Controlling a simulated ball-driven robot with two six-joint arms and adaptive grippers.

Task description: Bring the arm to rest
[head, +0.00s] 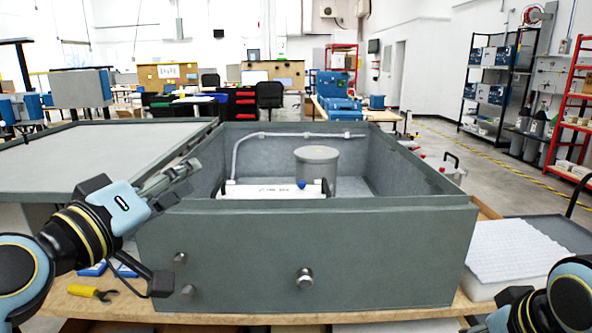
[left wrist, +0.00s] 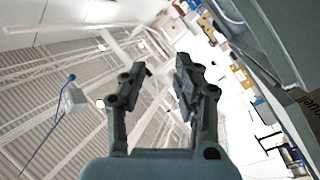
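My left gripper (head: 188,178) is raised in front of the left front corner of the grey analyser enclosure (head: 350,255). In the left wrist view, its two dark fingers (left wrist: 160,68) stand apart with nothing between them. My right arm enters at the lower right corner of the head view. The light blue part of my right gripper (head: 497,321) shows at the bottom edge, and its fingers are too cut off to read.
The open enclosure holds a grey cylinder (head: 317,170), a white labelled unit (head: 272,189) and a pale tube (head: 290,135). Its lid (head: 100,155) lies to the left. A yellow tool (head: 92,292) lies on the wooden bench. A white tray (head: 515,250) is at right.

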